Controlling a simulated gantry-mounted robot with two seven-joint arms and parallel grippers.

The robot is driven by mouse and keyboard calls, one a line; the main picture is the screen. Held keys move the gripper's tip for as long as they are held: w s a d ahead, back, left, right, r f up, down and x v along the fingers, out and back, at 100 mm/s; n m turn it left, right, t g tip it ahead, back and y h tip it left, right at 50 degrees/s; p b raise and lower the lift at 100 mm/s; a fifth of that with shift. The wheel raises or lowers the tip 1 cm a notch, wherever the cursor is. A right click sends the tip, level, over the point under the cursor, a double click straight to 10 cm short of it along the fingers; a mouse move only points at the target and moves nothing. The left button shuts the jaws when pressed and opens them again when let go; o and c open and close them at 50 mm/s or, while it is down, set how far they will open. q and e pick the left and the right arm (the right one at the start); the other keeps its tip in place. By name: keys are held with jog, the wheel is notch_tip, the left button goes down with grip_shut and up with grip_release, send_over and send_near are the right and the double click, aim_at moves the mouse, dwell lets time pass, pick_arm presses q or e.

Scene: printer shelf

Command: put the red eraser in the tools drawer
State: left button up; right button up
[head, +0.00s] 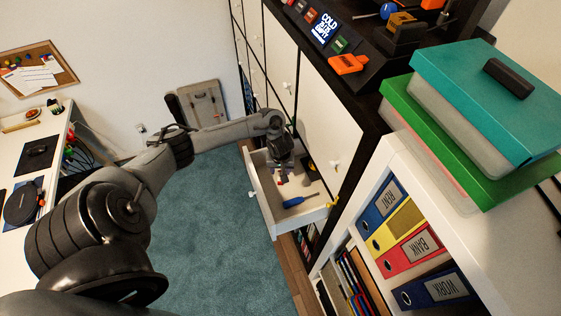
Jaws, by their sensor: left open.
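The drawer (262,203) is pulled out of the white cabinet, and its inside shows from above. My left gripper (284,178) is over the drawer, pointing down into it, with its jaws open. A small red thing (280,183), likely the red eraser, shows right at the fingertips, inside the drawer's outline. It is too small to tell whether it touches the fingers or rests on the drawer floor. A blue-handled screwdriver (299,201) lies in the drawer, towards its front. My right gripper is out of view.
White cabinet doors (327,110) rise behind the drawer. A white shelf with binders (408,250) stands at the right, with green and teal lidded boxes (470,100) on top. A white desk (50,140) is at the left. The blue-green carpet (220,240) is clear.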

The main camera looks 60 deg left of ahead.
pick_arm(q)
jog(key=r, duration=0.3)
jog(key=r+p, duration=0.1)
jog(key=r, duration=0.1)
jog(key=shift+s+d+r, duration=0.2)
jog(key=shift+d+r, duration=0.1)
jog(key=shift+d, duration=0.05)
